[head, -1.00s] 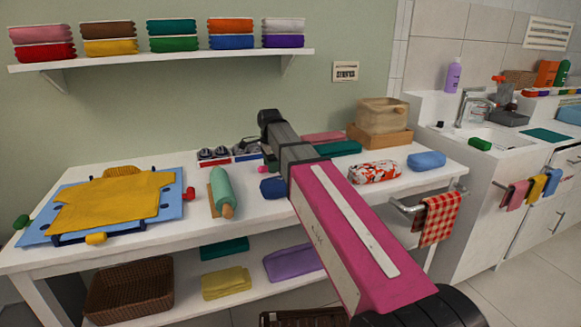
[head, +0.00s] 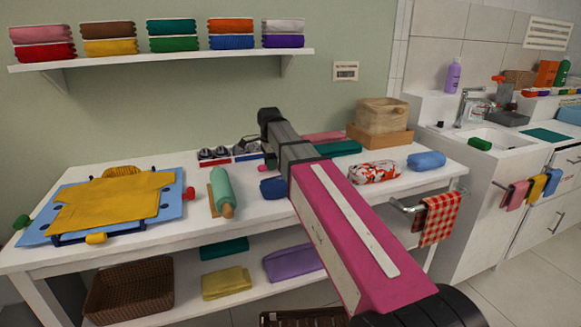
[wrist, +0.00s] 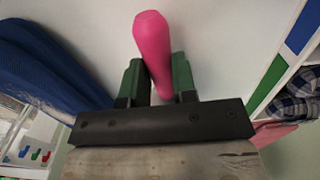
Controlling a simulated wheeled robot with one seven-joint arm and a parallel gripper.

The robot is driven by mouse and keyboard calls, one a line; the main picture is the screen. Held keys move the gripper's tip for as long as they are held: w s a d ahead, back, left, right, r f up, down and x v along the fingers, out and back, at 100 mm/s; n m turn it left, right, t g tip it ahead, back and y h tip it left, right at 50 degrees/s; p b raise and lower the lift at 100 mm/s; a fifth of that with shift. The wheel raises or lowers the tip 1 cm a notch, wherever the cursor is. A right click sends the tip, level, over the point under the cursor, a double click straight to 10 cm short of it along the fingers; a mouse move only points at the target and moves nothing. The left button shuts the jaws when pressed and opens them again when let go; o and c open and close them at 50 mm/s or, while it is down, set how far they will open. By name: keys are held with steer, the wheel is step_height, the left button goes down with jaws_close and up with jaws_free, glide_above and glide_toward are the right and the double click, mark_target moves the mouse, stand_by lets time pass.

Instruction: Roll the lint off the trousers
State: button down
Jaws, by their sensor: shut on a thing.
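My gripper (wrist: 162,82) is shut on a pink, rounded, handle-like thing (wrist: 154,45), with green fingers on both sides of it. Only a small pink spot (head: 262,169) shows beside my arm in the head view, over the table; my fingers are hidden there. I cannot tell if the pink thing is a lint roller or touches the table. A yellow garment (head: 115,200) lies flat on a light blue board (head: 172,205) at the table's left; it looks more like a shirt than trousers. No trousers or lint can be made out.
A teal roller (head: 221,188) lies between the board and a dark blue bundle (head: 272,188). Small compartments (head: 214,156) stand behind. A patterned bundle (head: 374,172), blue bundle (head: 427,161) and tan box (head: 382,115) are right. A wicker basket (head: 130,287) sits below.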

steer(key=shift+r, duration=3.25)
steer(key=shift+s, duration=0.1)
